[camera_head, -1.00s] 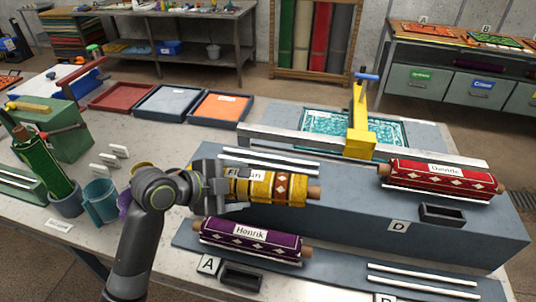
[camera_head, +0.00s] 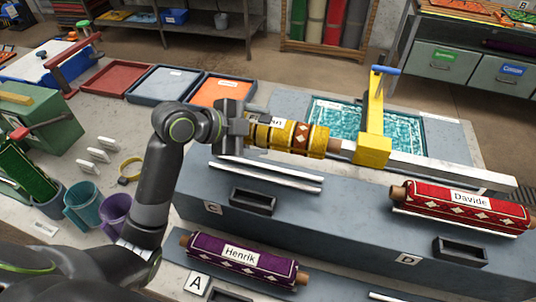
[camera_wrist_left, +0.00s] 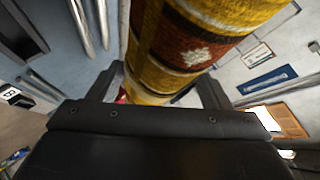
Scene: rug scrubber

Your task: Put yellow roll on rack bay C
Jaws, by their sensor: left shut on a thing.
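The yellow roll (camera_head: 288,136), with a brown patterned band and bare tube end, is held level above the back of the rack (camera_head: 330,205). Its name label is partly hidden by my left gripper (camera_head: 247,126), which is shut on the roll's left part. In the left wrist view the yellow roll (camera_wrist_left: 190,35) runs between the fingers of my left gripper (camera_wrist_left: 160,88). Rack bay C, marked by a C label (camera_head: 212,208), has two white rails (camera_head: 265,175) and a dark small tray (camera_head: 253,201), with no roll on it. My right gripper is not in view.
A red roll (camera_head: 458,203) labelled Davide lies in bay D. A purple roll (camera_head: 240,258) labelled Henrik lies in bay A. A yellow post with a blue handle (camera_head: 373,115) stands close to the yellow roll's right end, beside a teal tray (camera_head: 335,125).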

